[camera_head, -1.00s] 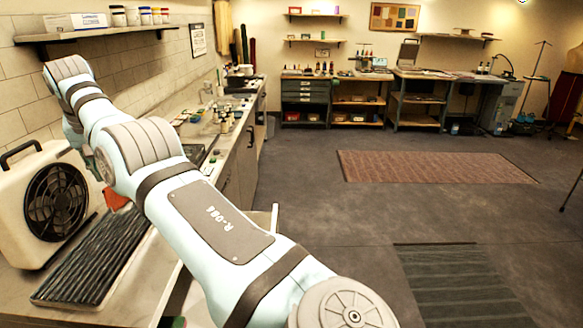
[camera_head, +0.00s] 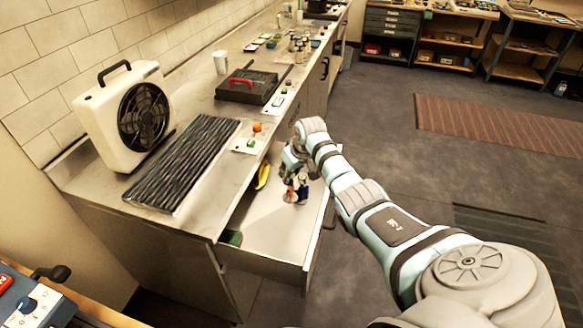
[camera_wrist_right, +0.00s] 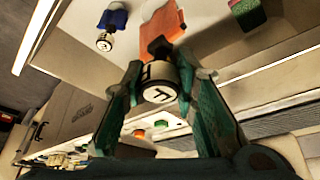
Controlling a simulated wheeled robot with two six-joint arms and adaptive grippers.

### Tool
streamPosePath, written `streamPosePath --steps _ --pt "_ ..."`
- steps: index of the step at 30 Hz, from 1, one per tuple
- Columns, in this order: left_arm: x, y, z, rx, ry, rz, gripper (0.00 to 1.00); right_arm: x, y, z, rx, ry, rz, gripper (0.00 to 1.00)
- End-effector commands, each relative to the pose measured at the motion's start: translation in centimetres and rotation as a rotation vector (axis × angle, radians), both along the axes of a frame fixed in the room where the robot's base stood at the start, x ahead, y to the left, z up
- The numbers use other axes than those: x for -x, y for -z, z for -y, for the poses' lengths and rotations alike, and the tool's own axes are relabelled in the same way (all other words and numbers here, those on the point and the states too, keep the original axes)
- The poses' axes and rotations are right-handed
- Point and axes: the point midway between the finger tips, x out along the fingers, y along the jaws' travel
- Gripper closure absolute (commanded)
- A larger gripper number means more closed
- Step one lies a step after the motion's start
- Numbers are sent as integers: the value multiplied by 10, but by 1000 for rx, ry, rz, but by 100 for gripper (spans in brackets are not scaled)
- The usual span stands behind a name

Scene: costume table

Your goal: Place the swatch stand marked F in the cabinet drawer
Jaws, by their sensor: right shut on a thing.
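My right gripper (camera_head: 291,170) reaches over the open cabinet drawer (camera_head: 262,245). In the right wrist view, its two fingers (camera_wrist_right: 157,82) are closed on the white round end of a swatch stand (camera_wrist_right: 160,88) with an orange swatch (camera_wrist_right: 163,22). A dark letter shows on that end, partly covered; I cannot read it for certain. In the head view the held stand (camera_head: 289,194) hangs low over the drawer; I cannot tell whether it touches the floor. A blue stand (camera_wrist_right: 114,18) is beside it in the drawer. My left gripper is not in view.
The drawer also holds a yellow thing (camera_head: 262,177) and a green block (camera_head: 233,238). On the counter above are a fan heater (camera_head: 125,115), a ribbed dark mat (camera_head: 185,160), a black case (camera_head: 247,87) and a white cup (camera_head: 220,62). The drawer's front half has bare room.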

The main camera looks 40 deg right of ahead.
Motion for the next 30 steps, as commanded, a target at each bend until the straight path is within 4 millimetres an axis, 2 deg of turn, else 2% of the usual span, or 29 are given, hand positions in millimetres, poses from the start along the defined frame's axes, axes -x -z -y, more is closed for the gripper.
streamPosePath --steps 5,20,30 --pt "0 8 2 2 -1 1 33 4 15 -3 -2 -23 4 100" --pt "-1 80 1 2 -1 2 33 3 77 -4 -1 -20 3 100" --pt "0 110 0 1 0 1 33 4 125 -4 -2 -19 1 100"
